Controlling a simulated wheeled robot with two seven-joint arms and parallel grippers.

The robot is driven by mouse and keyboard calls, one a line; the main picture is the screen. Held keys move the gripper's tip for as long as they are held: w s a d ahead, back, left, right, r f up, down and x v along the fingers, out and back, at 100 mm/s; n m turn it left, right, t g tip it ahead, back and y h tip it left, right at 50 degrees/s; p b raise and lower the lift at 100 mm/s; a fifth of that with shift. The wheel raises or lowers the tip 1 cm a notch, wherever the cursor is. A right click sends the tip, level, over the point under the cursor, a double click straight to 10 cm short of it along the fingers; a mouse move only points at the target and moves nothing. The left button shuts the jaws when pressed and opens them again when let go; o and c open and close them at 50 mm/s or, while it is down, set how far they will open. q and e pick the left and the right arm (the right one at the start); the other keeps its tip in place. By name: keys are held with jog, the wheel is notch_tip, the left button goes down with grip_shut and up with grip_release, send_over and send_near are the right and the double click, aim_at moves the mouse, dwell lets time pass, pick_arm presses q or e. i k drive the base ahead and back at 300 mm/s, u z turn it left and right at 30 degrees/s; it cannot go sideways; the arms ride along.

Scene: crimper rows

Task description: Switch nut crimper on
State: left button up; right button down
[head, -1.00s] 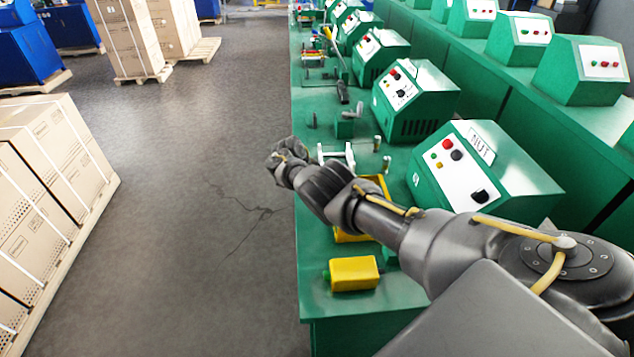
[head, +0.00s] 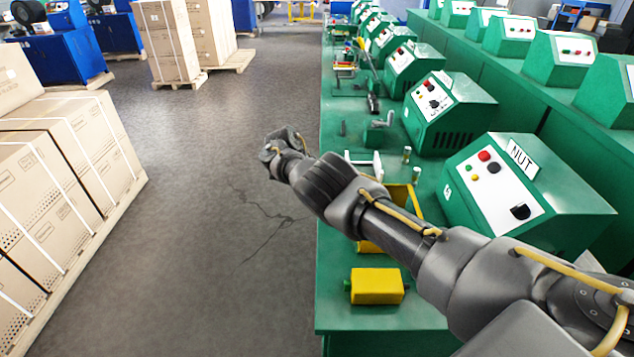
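The nut crimper (head: 577,192) is a green box with a sloped white front panel and a white "NUT" label (head: 522,158), on the bench at the right. Its panel carries a red button (head: 484,155), small green and yellow buttons, a black knob (head: 494,168) and a black switch (head: 520,212) lower down. The switch's position is too small to read. My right arm crosses in front of the bench. My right gripper (head: 272,152) is left of the crimper, over the bench's left edge or the aisle, touching nothing visible. Its fingers are too small to judge. My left gripper is out of view.
A yellow box with a green button (head: 377,286) sits at the near end of the green bench (head: 345,318). A yellow tray and small fixtures lie partly behind my arm. More crimpers (head: 447,110) line the bench. Cartons on a pallet (head: 75,160) stand left; the aisle floor (head: 200,200) is clear.

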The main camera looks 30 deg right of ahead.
aim_at(521, 211)
jog(key=k, duration=1.5)
